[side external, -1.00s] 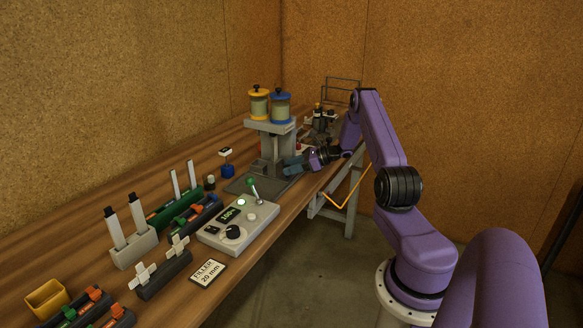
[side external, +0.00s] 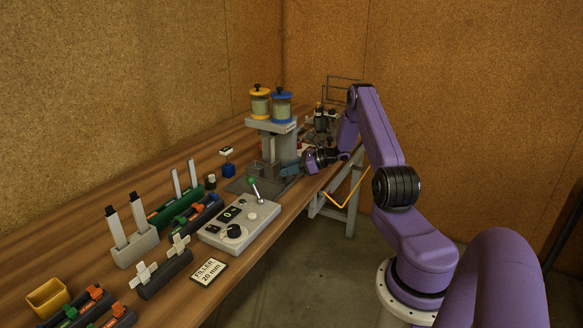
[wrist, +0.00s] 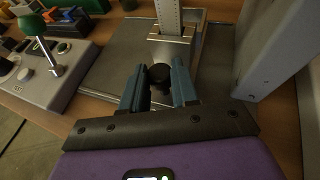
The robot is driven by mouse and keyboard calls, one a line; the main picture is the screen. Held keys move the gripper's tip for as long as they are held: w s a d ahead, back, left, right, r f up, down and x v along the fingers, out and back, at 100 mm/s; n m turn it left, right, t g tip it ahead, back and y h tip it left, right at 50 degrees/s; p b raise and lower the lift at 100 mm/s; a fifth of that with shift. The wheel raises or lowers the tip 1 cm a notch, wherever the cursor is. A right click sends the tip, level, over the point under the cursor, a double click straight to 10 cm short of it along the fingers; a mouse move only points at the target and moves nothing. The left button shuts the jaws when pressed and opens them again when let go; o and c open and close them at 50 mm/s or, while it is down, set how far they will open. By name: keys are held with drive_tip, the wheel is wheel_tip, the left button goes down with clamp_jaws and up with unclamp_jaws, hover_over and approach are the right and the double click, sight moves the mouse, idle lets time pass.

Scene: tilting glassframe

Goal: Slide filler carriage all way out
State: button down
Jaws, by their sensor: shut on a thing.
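The filler carriage (wrist: 172,46) shows in the wrist view as a metal block on a grey base plate, with a pale upright strip (wrist: 168,14) marked with a scale behind it. A round black knob (wrist: 160,76) on its near side sits between my two teal fingers. My gripper (wrist: 156,82) is shut on this knob. In the side view my gripper (side external: 289,170) reaches in from the right at the foot of the grey filler stand (side external: 284,146). The carriage and knob are hard to make out there.
A control box (side external: 238,222) with a green-knobbed lever (side external: 252,182) and a display stands in front of the filler. A yellow-lidded jar (side external: 260,104) and a blue-lidded jar (side external: 281,108) top the stand. A grey upright (wrist: 268,45) rises close on the right in the wrist view.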

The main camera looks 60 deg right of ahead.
drive_tip(key=shift+a, duration=5.45)
drive_tip(key=c, duration=0.9)
unclamp_jaws()
drive_tip(key=shift+a, duration=0.1)
drive_tip(key=shift+o, duration=0.2)
drive_tip(key=shift+s+d+r, duration=0.15)
drive_tip(key=shift+s+d, duration=0.2)
drive_tip(key=shift+s, duration=0.05)
drive_tip(key=v, duration=1.6)
drive_tip(key=shift+s+r, duration=0.2)
drive_tip(key=shift+a, duration=0.1)
